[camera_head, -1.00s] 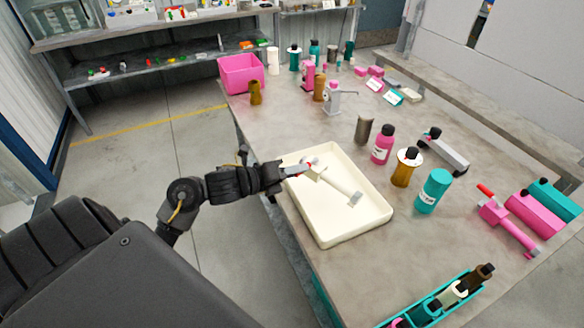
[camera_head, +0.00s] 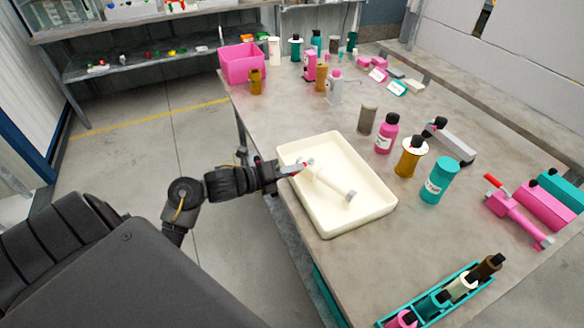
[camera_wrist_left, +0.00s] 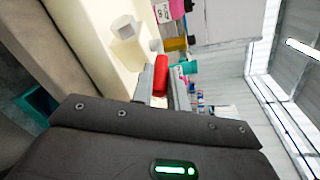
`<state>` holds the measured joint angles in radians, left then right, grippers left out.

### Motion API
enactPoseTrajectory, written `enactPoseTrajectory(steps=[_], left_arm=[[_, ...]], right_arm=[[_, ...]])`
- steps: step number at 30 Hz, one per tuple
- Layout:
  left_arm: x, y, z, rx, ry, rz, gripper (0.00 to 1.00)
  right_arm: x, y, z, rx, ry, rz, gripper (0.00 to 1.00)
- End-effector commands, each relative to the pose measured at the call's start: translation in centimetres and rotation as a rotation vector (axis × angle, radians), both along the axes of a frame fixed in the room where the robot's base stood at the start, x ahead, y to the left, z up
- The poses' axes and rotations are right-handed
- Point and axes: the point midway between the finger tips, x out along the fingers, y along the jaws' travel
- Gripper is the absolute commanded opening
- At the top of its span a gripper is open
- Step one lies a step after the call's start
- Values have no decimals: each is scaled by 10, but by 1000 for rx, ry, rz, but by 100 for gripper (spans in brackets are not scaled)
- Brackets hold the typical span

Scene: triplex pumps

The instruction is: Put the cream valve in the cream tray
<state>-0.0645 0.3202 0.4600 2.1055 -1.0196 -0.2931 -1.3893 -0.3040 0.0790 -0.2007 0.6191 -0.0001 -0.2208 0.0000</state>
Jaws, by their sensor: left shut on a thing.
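The cream valve (camera_head: 330,183) has a red handle and a long pale body. It is over the inside of the cream tray (camera_head: 366,222), which stands at the table's near left edge. My left gripper (camera_head: 297,168) reaches in over the tray's left rim and is shut on the valve at its red-handled end. In the left wrist view the red handle (camera_wrist_left: 161,75) lies between the fingers, with the cream body (camera_wrist_left: 125,47) beyond and the tray (camera_wrist_left: 85,25) behind. I cannot tell whether the valve touches the tray floor. My right gripper is not in view.
A teal bottle (camera_head: 439,180), an amber bottle (camera_head: 409,158) and a pink bottle (camera_head: 387,134) stand right of the tray. A pink valve (camera_head: 516,212) lies farther right. A teal rack (camera_head: 478,287) with several bottles is at the front. A pink bin (camera_head: 242,62) stands at the back left.

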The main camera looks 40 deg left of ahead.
Motion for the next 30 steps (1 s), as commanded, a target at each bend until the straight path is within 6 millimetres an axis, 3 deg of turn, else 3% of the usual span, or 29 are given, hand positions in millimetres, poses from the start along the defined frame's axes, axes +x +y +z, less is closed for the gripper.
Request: enactPoseTrajectory(steps=[4,13,26,27,30], left_arm=[[0,0,-12,-2,-4,1,0],[0,0,-14,-1,-4,0,0],[0,0,-19,-1,-4,0,0],[0,0,-17,-1,-4,0,21],[0,0,-17,0,-3,1,34]], right_arm=[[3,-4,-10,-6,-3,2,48],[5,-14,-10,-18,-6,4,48],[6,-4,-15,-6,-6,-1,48],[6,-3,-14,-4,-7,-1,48],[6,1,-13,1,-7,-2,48]])
